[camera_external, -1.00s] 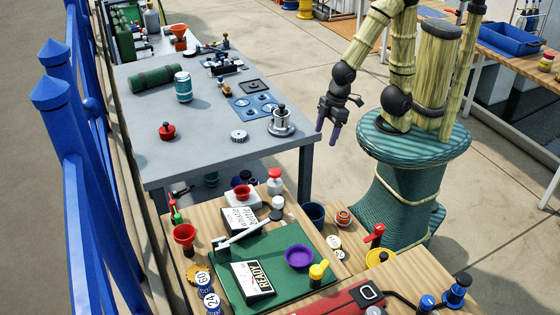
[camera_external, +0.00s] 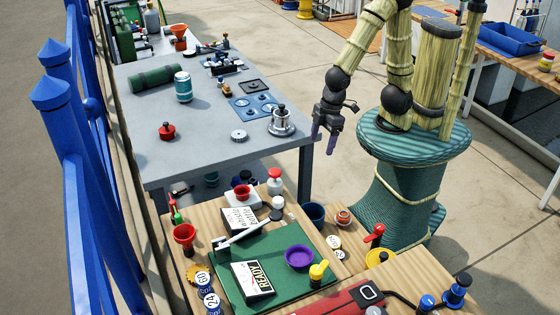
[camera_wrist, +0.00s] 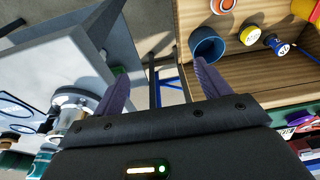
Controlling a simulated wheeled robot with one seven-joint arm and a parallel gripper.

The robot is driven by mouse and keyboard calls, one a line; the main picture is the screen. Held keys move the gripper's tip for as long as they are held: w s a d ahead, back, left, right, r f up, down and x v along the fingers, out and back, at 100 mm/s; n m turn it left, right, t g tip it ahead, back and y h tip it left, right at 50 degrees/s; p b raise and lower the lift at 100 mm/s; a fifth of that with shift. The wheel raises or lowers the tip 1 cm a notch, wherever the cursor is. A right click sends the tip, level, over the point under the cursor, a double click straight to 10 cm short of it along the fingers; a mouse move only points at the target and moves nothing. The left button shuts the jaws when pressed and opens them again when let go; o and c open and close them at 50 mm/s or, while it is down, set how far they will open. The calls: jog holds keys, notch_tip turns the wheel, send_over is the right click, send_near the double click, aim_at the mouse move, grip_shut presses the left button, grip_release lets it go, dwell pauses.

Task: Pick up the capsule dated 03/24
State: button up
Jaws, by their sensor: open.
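My gripper (camera_external: 325,141) hangs open and empty beside the right edge of the grey table, clear of every object. In the wrist view its two dark fingers (camera_wrist: 162,75) are spread apart with nothing between them. No date reading 03/24 is legible in either view. Two small round pieces with pale marked tops, an upper one (camera_external: 334,241) and a lower one (camera_external: 338,254), stand on the wooden bench. In the wrist view they appear as a yellow-sided piece (camera_wrist: 249,36) and a blue-sided piece (camera_wrist: 277,43). I cannot tell which piece is the dated capsule.
A dark blue cup (camera_external: 313,213) and an orange-white ring-shaped item (camera_external: 343,217) stand near those pieces. A green mat (camera_external: 262,250) holds a purple bowl (camera_external: 299,256). The grey table (camera_external: 200,155) carries a silver pot (camera_external: 281,124) near its right edge. Floor between table and base is open.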

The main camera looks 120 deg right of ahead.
jog(key=w+a+n+p, duration=0.1)
jog(key=w+a, duration=0.5)
jog(key=a, duration=0.7)
jog(key=g, duration=0.1)
send_over(334, 242)
jog(key=s, duration=0.2)
notch_tip(334, 242, down, 2)
jog(key=f, duration=0.1)
jog(key=shift+d+r+n+p, duration=0.1)
jog(key=shift+r+n+p, duration=0.15)
jog(key=shift+n+p, duration=0.2)
jog(key=f, duration=0.4)
jog(key=w+f, duration=0.1)
jog(key=f, duration=0.3)
jog(key=f+b, duration=0.1)
jog(key=f, duration=0.3)
jog(key=shift+w+f, duration=0.1)
jog(key=shift+w, duration=0.1)
jog(key=shift+w+f, duration=0.2)
jog(key=shift+f, duration=1.1)
jog(key=shift+w+f, duration=0.2)
jog(key=shift+f, duration=1.1)
